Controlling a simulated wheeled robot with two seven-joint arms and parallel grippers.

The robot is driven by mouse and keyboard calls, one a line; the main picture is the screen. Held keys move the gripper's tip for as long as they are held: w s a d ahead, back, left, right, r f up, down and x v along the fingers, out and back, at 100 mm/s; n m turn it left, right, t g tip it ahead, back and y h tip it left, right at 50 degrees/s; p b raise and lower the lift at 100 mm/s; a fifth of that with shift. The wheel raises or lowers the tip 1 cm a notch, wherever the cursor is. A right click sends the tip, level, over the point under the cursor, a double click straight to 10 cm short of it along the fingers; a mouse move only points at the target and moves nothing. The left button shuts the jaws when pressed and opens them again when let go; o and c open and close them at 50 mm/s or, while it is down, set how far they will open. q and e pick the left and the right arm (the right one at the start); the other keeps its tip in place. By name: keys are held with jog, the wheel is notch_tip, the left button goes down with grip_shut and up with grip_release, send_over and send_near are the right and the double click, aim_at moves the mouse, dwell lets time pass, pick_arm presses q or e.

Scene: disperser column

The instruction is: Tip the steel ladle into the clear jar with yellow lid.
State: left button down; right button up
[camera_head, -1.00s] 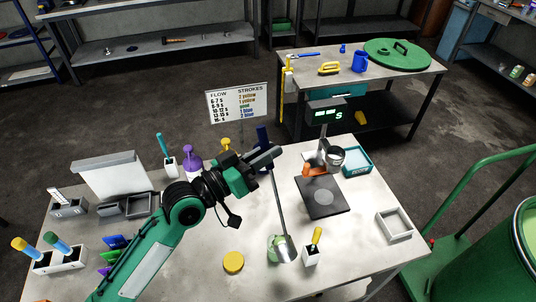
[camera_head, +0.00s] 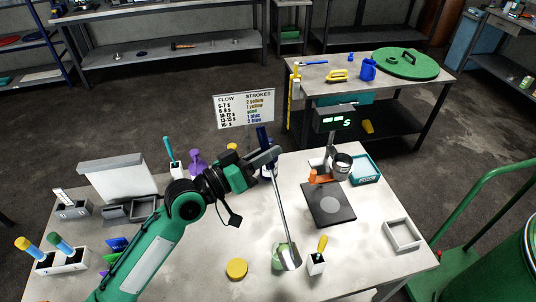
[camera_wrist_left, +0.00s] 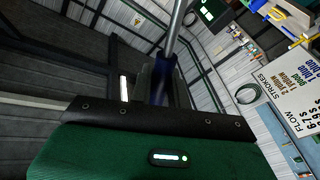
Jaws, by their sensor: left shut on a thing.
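My left gripper (camera_head: 264,158) is shut on the upper end of the long handle of the steel ladle (camera_head: 282,210). The ladle hangs down, and its bowl (camera_head: 291,259) is at the right side of the mouth of the clear jar (camera_head: 278,262), which looks greenish. The bowl partly covers the jar; I cannot tell whether it touches the rim or what it holds. The yellow lid (camera_head: 236,268) lies off the jar, on the table to its left. In the left wrist view, the steel handle (camera_wrist_left: 176,25) rises from between the dark jaws. My right gripper is not in view.
A white holder with a yellow-handled tool (camera_head: 316,262) stands close right of the jar. Behind are a dark plate (camera_head: 328,204), a purple bottle (camera_head: 197,162) and the flow sign (camera_head: 243,108). Bare table lies in front of the jar.

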pick_arm(q)
jog(key=w+a+f+n+y+b, duration=0.1)
jog(key=w+a+f+n+b, duration=0.4)
jog(key=w, duration=0.4)
jog(key=shift+w+a+f+n, duration=0.25)
jog(key=shift+a+f+n, duration=0.05)
jog(key=shift+a+f, duration=0.4)
dwell(2.8)
jog(key=w+a+f+n+b, duration=0.3)
jog(key=w+f+n+b, duration=0.1)
jog(key=f, duration=0.4)
jog(key=shift+w+a+f+n+y+b, duration=0.35)
jog(key=shift+w+b, duration=0.35)
jog(key=shift+b, duration=0.25)
dwell(2.0)
